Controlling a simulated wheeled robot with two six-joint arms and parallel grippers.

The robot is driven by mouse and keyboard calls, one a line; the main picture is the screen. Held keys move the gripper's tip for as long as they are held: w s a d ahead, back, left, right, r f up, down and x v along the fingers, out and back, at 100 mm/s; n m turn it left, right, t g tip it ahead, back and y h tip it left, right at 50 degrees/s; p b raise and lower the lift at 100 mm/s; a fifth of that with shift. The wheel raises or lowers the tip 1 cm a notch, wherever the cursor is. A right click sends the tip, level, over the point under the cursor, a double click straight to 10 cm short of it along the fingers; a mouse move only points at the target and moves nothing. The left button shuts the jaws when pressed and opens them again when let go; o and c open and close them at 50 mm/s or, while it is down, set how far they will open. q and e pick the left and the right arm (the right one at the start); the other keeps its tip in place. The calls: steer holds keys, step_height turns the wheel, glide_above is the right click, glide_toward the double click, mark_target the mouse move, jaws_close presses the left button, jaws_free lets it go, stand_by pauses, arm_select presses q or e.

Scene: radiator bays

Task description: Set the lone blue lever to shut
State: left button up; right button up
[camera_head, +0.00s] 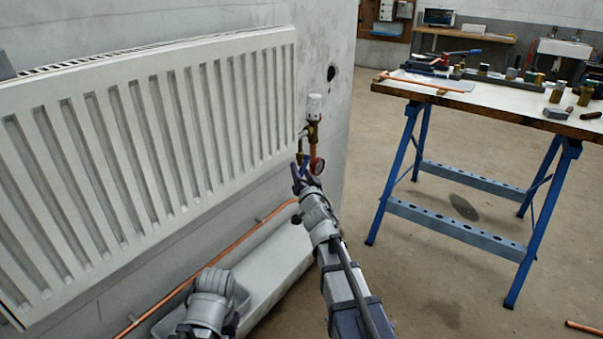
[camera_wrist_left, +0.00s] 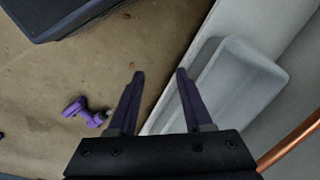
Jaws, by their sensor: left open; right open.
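A small blue lever (camera_head: 306,158) shows on the brass and copper valve pipework at the radiator's right end, partly hidden by my right gripper. Whether it stands open or shut is too small to tell. My right gripper (camera_head: 303,172) is open, its fingertips at or just in front of the lever; contact cannot be told. A white thermostatic head (camera_head: 314,106) sits above, and a red-rimmed gauge (camera_head: 317,165) is just right of the fingers. My left gripper (camera_wrist_left: 160,73) is open and empty above the floor, low in front of the radiator; its arm shows at the bottom of the head view.
The white radiator (camera_head: 160,150) fills the left wall. A copper pipe (camera_head: 190,289) runs below it, above a pale tray (camera_head: 262,275), also in the left wrist view (camera_wrist_left: 240,75). A purple tool (camera_wrist_left: 86,111) lies on the floor. A blue-legged workbench (camera_head: 480,98) stands right, with clear floor between.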

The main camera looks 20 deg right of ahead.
jaws_close()
stand_by(0.3)
stand_by(1.1)
